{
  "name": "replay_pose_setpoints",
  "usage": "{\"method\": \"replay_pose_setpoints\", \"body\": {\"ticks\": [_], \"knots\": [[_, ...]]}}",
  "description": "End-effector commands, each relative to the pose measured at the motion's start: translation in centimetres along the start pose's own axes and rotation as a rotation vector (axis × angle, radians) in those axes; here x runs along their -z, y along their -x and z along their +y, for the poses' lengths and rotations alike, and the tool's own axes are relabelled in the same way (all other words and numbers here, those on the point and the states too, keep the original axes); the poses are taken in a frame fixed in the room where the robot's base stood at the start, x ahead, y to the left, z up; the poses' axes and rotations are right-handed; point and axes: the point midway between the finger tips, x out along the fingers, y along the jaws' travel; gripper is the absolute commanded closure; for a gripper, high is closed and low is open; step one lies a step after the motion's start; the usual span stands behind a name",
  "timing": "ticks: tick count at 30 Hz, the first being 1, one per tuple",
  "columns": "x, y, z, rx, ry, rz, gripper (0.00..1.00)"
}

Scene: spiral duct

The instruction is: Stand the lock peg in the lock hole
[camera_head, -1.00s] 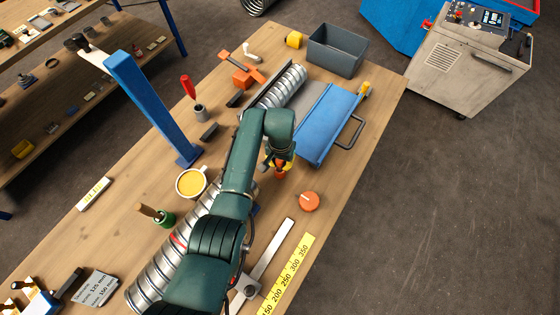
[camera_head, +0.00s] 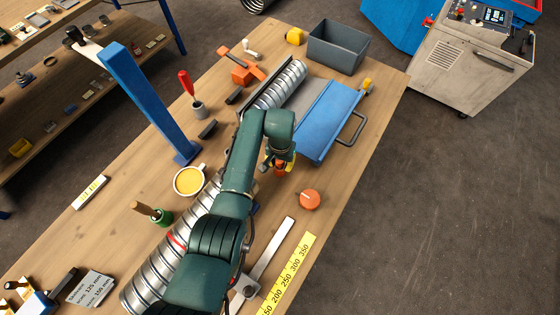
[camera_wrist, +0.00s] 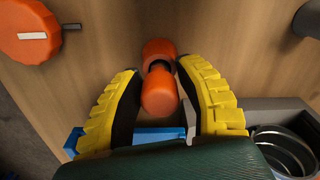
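An orange peg with two rounded ends and a dark narrow neck, which I take for the lock peg (camera_wrist: 160,95), shows in the wrist view between my yellow fingers. My gripper (camera_wrist: 160,70) has its fingertips against both sides of the peg near the neck. In the head view my gripper (camera_head: 278,164) hangs over the table, left of the blue plate (camera_head: 328,120), with orange showing below it. I cannot make out the lock hole in either view.
A ribbed metal duct (camera_head: 150,284) lies along the table, partly hidden by my arm. An orange round knob (camera_head: 309,200) sits right of my gripper. A yellow-filled mug (camera_head: 189,181), a blue post (camera_head: 150,105) and a grey bin (camera_head: 337,48) stand around.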

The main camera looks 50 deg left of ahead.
Motion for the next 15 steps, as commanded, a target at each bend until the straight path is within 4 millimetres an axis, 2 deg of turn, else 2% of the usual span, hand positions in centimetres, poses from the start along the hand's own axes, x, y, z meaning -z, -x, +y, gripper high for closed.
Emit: {"method": "replay_pose_setpoints", "body": {"ticks": [1,2,3,11,15], "knots": [[0.0,0.1,0.0,0.0,0.0,0.001,0.54],[0.0,0.1,0.0,0.0,0.0,0.001,0.48],[0.0,0.1,0.0,0.0,0.0,0.001,0.48],[0.0,0.1,0.0,0.0,0.0,0.0,0.48],[0.1,1.7,0.0,0.001,0.0,0.005,0.48]]}}
